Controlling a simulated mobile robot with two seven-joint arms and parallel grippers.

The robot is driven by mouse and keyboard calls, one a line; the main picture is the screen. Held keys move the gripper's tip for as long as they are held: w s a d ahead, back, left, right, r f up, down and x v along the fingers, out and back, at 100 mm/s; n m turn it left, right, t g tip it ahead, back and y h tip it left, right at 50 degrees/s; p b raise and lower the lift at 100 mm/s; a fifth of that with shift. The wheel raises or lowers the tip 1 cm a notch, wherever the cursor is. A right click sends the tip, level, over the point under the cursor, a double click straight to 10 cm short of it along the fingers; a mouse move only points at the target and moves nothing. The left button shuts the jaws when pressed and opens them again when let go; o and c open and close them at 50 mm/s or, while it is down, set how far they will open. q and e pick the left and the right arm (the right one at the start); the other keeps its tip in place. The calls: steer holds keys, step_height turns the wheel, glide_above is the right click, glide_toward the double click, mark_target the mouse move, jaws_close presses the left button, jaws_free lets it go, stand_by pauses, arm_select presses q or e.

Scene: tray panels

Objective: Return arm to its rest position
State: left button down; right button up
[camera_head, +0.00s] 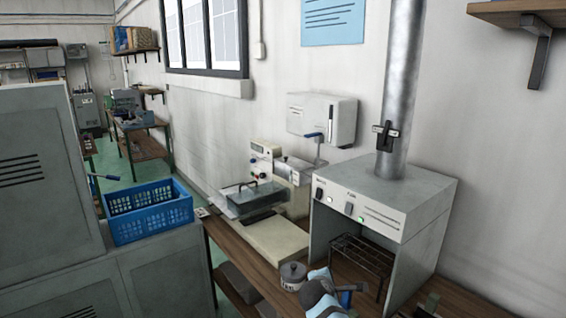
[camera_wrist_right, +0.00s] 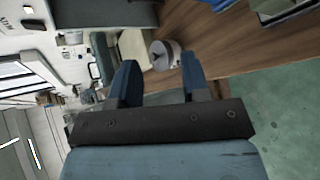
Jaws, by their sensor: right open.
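My right gripper (camera_head: 335,285) is at the bottom of the head view, by the front of the wooden bench. In the right wrist view my right gripper (camera_wrist_right: 159,72) has its two blue fingers wide apart with nothing between them. A small grey lidded pot (camera_head: 293,275) stands on the bench just left of the gripper in the head view. The pot also shows beyond the fingertips in the right wrist view (camera_wrist_right: 166,54), apart from them. My left gripper is in neither view.
A grey hood (camera_head: 425,205) with a metal duct and a black rack (camera_head: 362,255) stands right on the bench (camera_head: 250,262). A cream machine (camera_head: 275,240) stands behind the pot. A blue crate (camera_head: 150,212) sits on a grey cabinet at left. Green floor (camera_wrist_right: 262,115) is open beside the bench.

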steer(key=s+d+f+m+y, duration=0.2)
steer(key=s+f+m, duration=0.2)
steer(key=s+f, duration=0.55)
steer(key=s+d+f+m+y, duration=0.25)
steer(key=s+f, duration=0.45)
steer(key=s, duration=0.5)
steer(key=s+d+r+m+y, duration=0.1)
steer(key=s+m, duration=0.4)
steer(key=s, duration=0.6)
steer(key=s+d+m+y, duration=0.1)
steer(key=s+m, duration=0.3)
steer(key=s, duration=0.6)
steer(key=shift+s+d+r+m+y, duration=0.3)
steer(key=shift+s+r+m+y, duration=0.05)
steer(key=shift+y, duration=0.3)
